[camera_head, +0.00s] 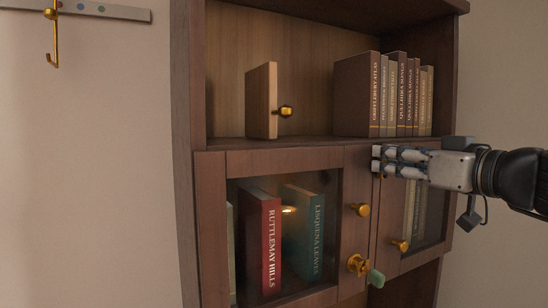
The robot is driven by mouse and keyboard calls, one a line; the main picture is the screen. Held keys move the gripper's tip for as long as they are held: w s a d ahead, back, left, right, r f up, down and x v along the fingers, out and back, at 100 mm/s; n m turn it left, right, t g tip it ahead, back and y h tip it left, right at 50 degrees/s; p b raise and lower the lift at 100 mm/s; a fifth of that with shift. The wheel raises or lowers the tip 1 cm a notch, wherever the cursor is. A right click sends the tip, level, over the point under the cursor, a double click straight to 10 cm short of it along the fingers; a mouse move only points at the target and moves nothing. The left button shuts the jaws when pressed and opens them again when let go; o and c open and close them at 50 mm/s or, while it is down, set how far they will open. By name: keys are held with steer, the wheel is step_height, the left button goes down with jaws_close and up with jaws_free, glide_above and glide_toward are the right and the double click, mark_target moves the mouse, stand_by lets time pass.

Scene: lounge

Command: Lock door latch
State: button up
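A brass latch (357,265) with a pale green tip (376,279) sits low on the inner edge of the left glass cabinet door (232,168). Its green end points down and right, close to the seam between the doors. The right glass door (388,262) stands beside it; I cannot tell whether it is fully closed. My gripper (376,160) reaches in from the right, above the latch and in front of the upper part of the right door. Its fingers lie close together, pointing left, and no held object shows. I cannot tell if they are shut.
Brass knobs sit on the left door (358,210) and right door (400,246). A bit of brass (381,176) shows under my fingertips. The open shelf above holds brown books (356,97) and a wooden block with a brass knob (262,100). A wall hook (54,40) hangs far left.

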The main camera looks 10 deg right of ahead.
jaws_close()
steer(key=shift+d, duration=0.1)
steer(key=d+f+m, duration=0.1)
steer(key=m, duration=0.5)
steer(key=d+f+m, duration=0.1)
steer(key=m, duration=0.5)
steer(key=w+d+f+m, duration=0.1)
steer(key=m, duration=0.4)
steer(key=shift+f+m, duration=0.1)
steer(key=shift+m, duration=0.3)
steer(key=shift+f, duration=0.1)
stand_by(0.5)
steer(key=shift+o, duration=1.8)
jaws_free()
